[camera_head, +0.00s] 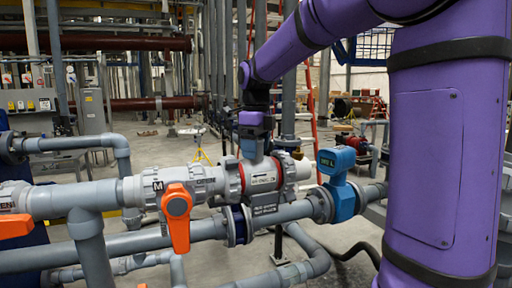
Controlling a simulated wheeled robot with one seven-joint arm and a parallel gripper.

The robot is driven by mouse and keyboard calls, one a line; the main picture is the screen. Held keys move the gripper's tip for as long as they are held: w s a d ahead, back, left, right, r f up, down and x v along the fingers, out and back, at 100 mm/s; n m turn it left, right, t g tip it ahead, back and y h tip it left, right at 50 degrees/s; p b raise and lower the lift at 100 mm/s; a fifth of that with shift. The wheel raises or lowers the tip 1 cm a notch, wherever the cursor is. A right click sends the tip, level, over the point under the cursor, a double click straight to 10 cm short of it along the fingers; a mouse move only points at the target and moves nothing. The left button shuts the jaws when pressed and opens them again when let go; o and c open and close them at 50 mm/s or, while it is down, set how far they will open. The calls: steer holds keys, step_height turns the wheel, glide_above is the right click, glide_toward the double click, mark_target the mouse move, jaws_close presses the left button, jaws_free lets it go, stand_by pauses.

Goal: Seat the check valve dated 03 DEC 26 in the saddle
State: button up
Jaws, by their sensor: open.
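A white valve body (264,179) with a small dark-printed label and reddish rings sits in line with the upper grey pipe, at the middle of the view. Its print is too small to read, so I cannot tell its date. My gripper (252,150) hangs down from my purple arm just above and in front of this body. It is open, but its fingertips are hard to make out, and I cannot tell whether they touch the body. A dark printed plate (266,210) is just below the body. I cannot clearly make out a separate saddle.
A ball valve with an orange handle (177,215) is to the left on the same pipe. A blue flow meter (337,172) stands on the lower pipe to the right. Grey pipes (88,235) cross the foreground.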

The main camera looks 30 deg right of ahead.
step_height(320, 180, up, 11)
steer(key=shift+f, duration=0.1)
steer(key=s+a+f+n+t, duration=0.2)
steer(key=s+f+n, duration=0.5)
steer(key=s+n, duration=0.5)
steer(key=s+a+f+n+t, duration=0.3)
steer(key=s+f+n, duration=0.4)
steer(key=s+n, duration=0.5)
steer(key=a+n, duration=0.1)
steer(key=n, duration=0.4)
steer(key=shift+s+a+f, duration=0.3)
steer(key=shift+a+f, duration=0.1)
